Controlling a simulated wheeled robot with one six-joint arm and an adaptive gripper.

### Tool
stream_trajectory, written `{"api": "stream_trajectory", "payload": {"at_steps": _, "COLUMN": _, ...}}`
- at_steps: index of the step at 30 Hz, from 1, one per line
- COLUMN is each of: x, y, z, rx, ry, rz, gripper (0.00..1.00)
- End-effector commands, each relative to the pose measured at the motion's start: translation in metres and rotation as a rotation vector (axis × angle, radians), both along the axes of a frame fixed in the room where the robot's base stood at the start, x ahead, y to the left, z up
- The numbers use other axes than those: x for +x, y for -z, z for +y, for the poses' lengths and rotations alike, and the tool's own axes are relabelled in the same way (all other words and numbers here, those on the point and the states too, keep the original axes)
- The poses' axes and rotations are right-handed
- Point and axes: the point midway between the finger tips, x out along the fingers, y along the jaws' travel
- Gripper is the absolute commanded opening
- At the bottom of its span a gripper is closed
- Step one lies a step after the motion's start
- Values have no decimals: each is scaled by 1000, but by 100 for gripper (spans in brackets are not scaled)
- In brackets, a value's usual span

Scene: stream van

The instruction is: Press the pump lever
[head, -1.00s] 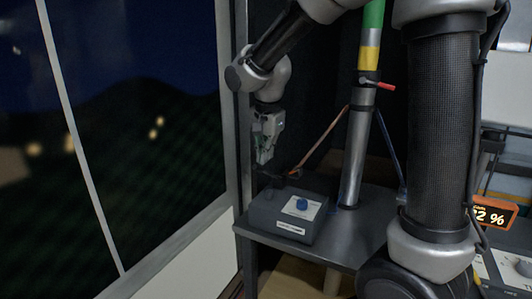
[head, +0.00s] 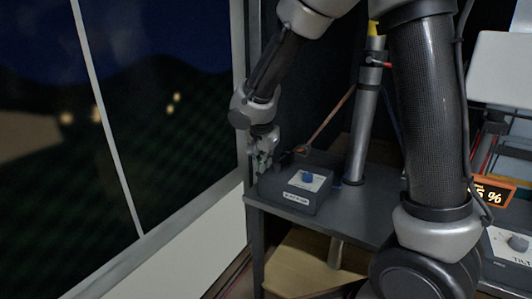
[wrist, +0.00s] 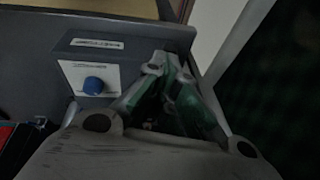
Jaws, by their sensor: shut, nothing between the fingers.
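The grey pump box (head: 292,199) sits on a dark shelf and carries a white plate with a blue knob (head: 308,178). A dark lever-like part (head: 285,159) shows at the back left of the box, beside my gripper. It is small and partly hidden, so its tilt cannot be told. My gripper (head: 264,167) is shut and empty, pointing down at the left rear of the box. Whether it touches the lever cannot be told. In the wrist view the shut fingers (wrist: 168,62) are beside the box's plate and knob (wrist: 93,85); the lever is not clear there.
The dark shelf (head: 349,207) has bare room right of the box. A window and white wall (head: 170,245) stand close on the left. An orange percent display (head: 489,193) is at the right.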

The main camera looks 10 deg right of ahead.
Motion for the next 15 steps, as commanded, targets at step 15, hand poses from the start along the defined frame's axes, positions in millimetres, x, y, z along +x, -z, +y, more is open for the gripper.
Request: {"api": "stream_trajectory", "payload": {"at_steps": 15, "x": -2, "y": 10, "z": 2, "rx": -1, "ry": 0, "rz": 1, "gripper": 0}}
